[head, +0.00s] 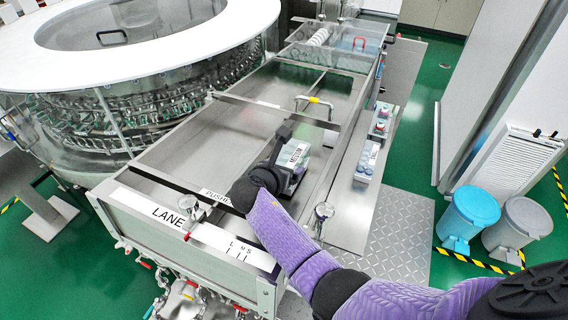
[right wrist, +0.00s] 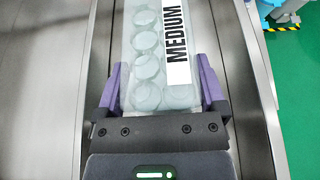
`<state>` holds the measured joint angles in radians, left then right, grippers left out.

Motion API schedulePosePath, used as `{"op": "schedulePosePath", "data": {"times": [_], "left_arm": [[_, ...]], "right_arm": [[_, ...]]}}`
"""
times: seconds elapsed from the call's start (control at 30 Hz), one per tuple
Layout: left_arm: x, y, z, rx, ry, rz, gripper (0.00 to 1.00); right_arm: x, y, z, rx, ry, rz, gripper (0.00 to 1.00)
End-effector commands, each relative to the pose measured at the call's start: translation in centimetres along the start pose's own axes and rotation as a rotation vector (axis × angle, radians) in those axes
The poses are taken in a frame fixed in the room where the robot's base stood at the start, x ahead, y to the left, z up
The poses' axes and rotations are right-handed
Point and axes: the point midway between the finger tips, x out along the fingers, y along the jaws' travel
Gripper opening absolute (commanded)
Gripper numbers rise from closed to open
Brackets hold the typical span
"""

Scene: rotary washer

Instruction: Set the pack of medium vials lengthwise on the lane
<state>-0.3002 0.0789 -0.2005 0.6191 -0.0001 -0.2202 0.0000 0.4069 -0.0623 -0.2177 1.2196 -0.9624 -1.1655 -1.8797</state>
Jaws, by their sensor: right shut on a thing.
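The pack of medium vials (head: 294,154) is a clear pack of round vials with a white MEDIUM label. In the right wrist view the pack (right wrist: 148,62) lies lengthwise away from me, between the two purple-sided fingers. My right gripper (right wrist: 163,92) is shut on its near end; in the head view the gripper (head: 290,176) is partly hidden by my arm. The pack is in or just above the steel lane (head: 230,120), roughly in line with its length; whether it touches the floor cannot be told. My left gripper is not in view.
A handle with a yellow grip (head: 314,100) stands beyond the pack. Other packs (head: 368,155) sit on the side shelf at the right. A round washer (head: 130,60) is at the left. Blue (head: 470,212) and grey (head: 522,222) bins stand on the floor.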

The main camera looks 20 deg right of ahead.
Motion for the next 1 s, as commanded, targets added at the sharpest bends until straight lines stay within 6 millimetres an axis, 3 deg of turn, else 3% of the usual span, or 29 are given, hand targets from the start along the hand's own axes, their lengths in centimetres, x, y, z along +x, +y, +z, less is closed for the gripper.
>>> {"op": "schedulePosePath", "data": {"times": [0.67,0.7,0.73,1.0], "left_arm": [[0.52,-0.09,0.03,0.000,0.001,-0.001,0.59],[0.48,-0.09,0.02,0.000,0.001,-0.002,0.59],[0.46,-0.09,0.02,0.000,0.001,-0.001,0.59],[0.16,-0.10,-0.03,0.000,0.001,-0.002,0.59]], "right_arm": [[0.37,0.01,-0.86,-0.001,-0.001,0.000,0.20],[0.35,0.01,-0.82,-0.001,-0.001,0.000,0.96],[0.35,0.01,-0.80,-0.001,-0.001,0.000,1.00],[0.05,0.01,-0.26,0.001,-0.001,0.000,1.00]]}}
